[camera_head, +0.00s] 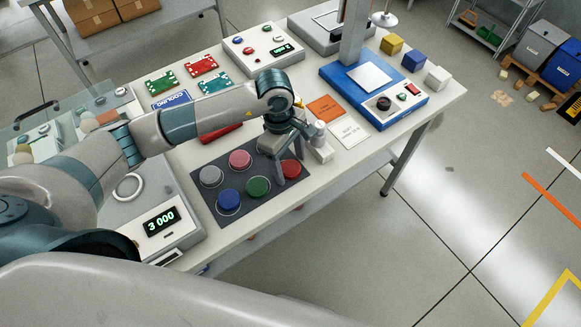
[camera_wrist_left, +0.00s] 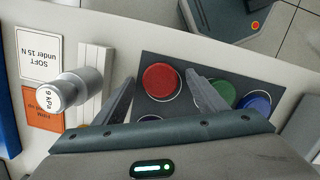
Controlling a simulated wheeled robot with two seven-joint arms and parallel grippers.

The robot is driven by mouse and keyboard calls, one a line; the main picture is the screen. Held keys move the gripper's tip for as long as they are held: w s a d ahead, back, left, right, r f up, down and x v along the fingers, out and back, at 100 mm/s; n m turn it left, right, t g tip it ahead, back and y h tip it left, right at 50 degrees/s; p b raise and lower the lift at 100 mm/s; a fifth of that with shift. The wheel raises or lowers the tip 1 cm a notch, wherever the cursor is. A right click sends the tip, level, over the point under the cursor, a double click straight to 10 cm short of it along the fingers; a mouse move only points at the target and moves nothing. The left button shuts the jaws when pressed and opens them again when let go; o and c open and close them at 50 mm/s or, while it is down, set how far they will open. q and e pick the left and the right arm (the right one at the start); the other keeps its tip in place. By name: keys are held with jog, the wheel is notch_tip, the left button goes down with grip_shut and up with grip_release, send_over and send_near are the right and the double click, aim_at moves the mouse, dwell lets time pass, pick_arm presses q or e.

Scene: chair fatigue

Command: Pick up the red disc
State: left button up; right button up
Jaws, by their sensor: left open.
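The red disc (camera_head: 292,169) lies at the right end of a dark mat (camera_head: 205,200) on the white table. In the left wrist view the red disc (camera_wrist_left: 160,80) shows between the two fingers. My left gripper (camera_head: 284,163) is open and empty, with its fingers pointing down just over the disc. It also shows in the left wrist view (camera_wrist_left: 160,76), one finger on each side of the disc. I cannot tell how far the fingertips are above the mat. My right gripper is not in view.
Grey (camera_head: 211,176), pink (camera_head: 240,159), blue (camera_head: 230,200) and green (camera_head: 258,187) discs lie on the mat. A small gauge marked 9 kPa (camera_wrist_left: 52,97) stands close beside the gripper. A blue-based press (camera_head: 340,84) stands behind right; a display box (camera_head: 160,222) stands left.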

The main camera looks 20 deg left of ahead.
aim_at(292, 168)
pick_arm(q)
jog(key=c, duration=1.1)
jog(key=shift+c, duration=0.4)
jog(key=shift+r, duration=0.2)
jog(key=shift+w+r+b, duration=0.1)
jog(key=shift+r+b, duration=0.55)
notch_tip(292, 168, up, 2)
jog(key=shift+r+b, duration=0.15)
jog(key=shift+b, duration=0.55)
jog(key=s+a+r+b, duration=0.1)
jog(key=s+r+b, duration=0.1)
jog(key=s, duration=0.4)
jog(key=s+r+b, duration=0.1)
jog(key=s+r, duration=0.4)
jog(key=shift+s+a+b, duration=0.35)
jog(key=shift+a, duration=0.05)
